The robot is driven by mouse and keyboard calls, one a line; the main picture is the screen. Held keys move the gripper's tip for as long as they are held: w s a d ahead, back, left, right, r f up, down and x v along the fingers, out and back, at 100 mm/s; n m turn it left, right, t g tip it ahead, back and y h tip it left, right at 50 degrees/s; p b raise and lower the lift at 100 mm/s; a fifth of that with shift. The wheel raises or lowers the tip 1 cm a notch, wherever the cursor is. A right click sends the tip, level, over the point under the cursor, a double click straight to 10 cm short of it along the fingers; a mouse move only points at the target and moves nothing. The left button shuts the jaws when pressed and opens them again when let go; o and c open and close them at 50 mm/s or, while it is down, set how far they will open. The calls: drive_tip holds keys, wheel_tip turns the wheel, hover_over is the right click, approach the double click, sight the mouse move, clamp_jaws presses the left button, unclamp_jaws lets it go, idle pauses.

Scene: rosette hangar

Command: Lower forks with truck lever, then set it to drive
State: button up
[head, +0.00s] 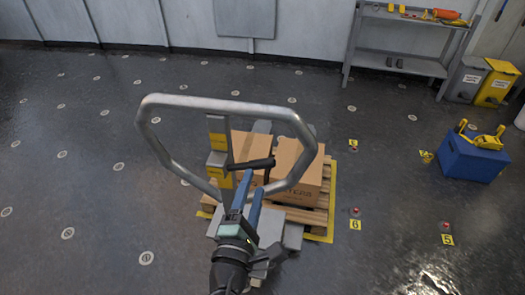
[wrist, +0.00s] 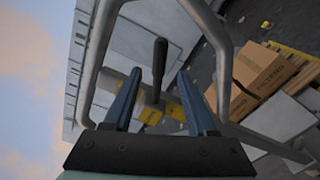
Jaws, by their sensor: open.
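The pallet truck's grey loop handle (head: 225,103) stands upright in the middle of the head view, with a post carrying yellow labels (head: 217,141) inside it. A black lever (head: 250,164) sticks out from the post inside the loop. It also shows in the wrist view (wrist: 159,62), between the two blue fingers. My gripper (head: 253,182) is open, its fingers (wrist: 159,80) pointing at the lever, one on each side. I cannot tell whether either finger touches it. The forks are hidden under the wooden pallet (head: 317,215).
Cardboard boxes (head: 297,176) sit on the pallet, inside a yellow floor outline. A blue crate (head: 473,157) with yellow items stands right. Numbered yellow markers (head: 355,225) dot the floor. A shelf (head: 405,62) and bins (head: 495,82) line the back right. The left floor is clear.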

drive_tip(key=x, duration=1)
drive_tip(key=shift+w+p, duration=0.15)
drive_tip(key=shift+p, duration=0.15)
clamp_jaws()
idle(1.0)
